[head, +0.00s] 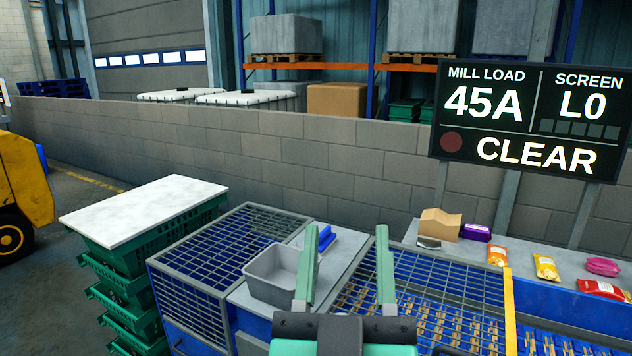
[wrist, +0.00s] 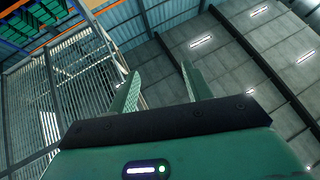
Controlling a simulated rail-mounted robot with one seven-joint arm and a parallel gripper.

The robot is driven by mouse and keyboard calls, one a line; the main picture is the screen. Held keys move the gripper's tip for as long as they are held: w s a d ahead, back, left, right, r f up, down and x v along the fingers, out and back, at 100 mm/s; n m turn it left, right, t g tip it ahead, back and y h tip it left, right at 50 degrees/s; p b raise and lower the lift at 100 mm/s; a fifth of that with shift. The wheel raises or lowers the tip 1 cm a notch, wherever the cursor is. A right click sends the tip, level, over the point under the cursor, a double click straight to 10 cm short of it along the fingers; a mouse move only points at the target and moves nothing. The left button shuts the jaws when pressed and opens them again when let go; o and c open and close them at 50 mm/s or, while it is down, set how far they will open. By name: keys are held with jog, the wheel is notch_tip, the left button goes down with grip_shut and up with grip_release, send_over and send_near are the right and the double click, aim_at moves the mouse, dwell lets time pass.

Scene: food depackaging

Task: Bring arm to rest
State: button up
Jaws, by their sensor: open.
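My gripper (head: 344,258) is at the bottom middle of the head view, its two green fingers apart and pointing up. Nothing is between the fingers. In the wrist view my gripper (wrist: 158,85) is also open and empty, with the ceiling and wall structure behind it. The fingers stand in front of the grey work surface and the grate in the head view; how high above them I cannot tell exactly.
A grey bin (head: 272,284) and a blue-handled tool (head: 325,238) sit on the work surface left of my gripper. Several food packs, such as a yellow one (head: 546,267), lie at right. Stacked green crates (head: 125,262) stand at left. The display (head: 530,118) reads CLEAR.

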jog(key=s+a+r+y+p, duration=0.1)
jog(key=s+a+r+p, duration=0.1)
jog(key=s+r, duration=0.45)
notch_tip(320, 180, up, 37)
jog(key=s+y+p, duration=0.1)
jog(key=s+p, duration=0.2)
jog(key=p, duration=3.4)
jog(key=shift+a+f, duration=0.2)
jog(key=shift+a, duration=0.05)
